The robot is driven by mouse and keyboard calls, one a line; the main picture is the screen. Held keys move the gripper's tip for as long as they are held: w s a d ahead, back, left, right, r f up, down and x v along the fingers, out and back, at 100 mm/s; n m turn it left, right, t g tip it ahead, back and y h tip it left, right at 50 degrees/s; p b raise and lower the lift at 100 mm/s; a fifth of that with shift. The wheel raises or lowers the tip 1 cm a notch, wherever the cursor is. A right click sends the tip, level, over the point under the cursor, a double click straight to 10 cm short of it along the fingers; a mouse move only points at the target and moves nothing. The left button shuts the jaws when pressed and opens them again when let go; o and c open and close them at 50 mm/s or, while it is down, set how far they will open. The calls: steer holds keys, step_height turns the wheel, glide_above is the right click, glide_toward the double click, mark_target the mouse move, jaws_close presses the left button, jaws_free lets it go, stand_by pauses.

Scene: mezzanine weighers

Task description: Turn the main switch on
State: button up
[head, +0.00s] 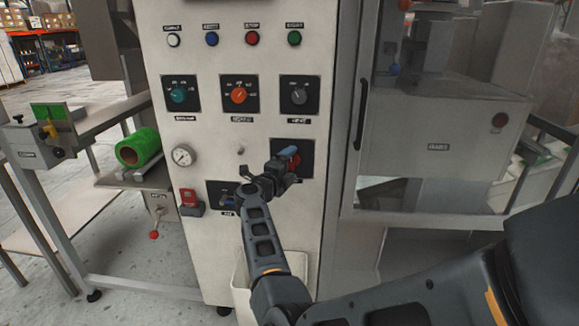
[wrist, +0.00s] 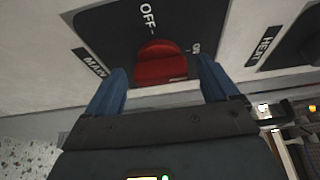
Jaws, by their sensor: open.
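The main switch is a red rotary knob (wrist: 160,64) on a black plate marked OFF and ON, with a label beginning "MAIN" beside it. In the head view, the red knob (head: 293,163) sits low on the right of the white panel, partly hidden by my gripper. My gripper (wrist: 161,68) is open, with one blue finger on each side of the knob. The fingertips are close to the plate; I cannot tell whether they touch the knob. My gripper also shows in the head view (head: 288,156). The knob's exact pointing is unclear.
Above are teal (head: 178,95), orange (head: 238,95) and grey (head: 299,96) dials and a row of buttons. A glazed door with a black handle (head: 360,115) stands right.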

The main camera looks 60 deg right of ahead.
steer(key=a, duration=0.7)
steer(key=shift+a, duration=0.4)
stand_by(0.4)
steer(key=s+a+r+n+t+h, duration=0.1)
steer(key=s+a+r+n+t, duration=0.2)
steer(key=n+t, duration=0.35)
steer(key=s+a+r+n+t+h, duration=0.1)
steer(key=s+a+n+t, duration=0.2)
steer(key=s+n+t, duration=0.3)
steer(key=s+a+f+n+t+y, duration=0.1)
steer(key=s+a+n+y, duration=0.9)
steer(key=a, duration=0.7)
steer(key=s+a+f+n+t+y, duration=0.1)
steer(key=s+a+f+n+y, duration=0.1)
steer(key=s+a+n+y, duration=0.8)
steer(key=s+a+n, duration=0.3)
steer(key=s+a, duration=0.4)
steer(key=s, duration=0.1)
steer(key=shift+a+n, duration=0.25)
steer(key=shift+n, duration=0.1)
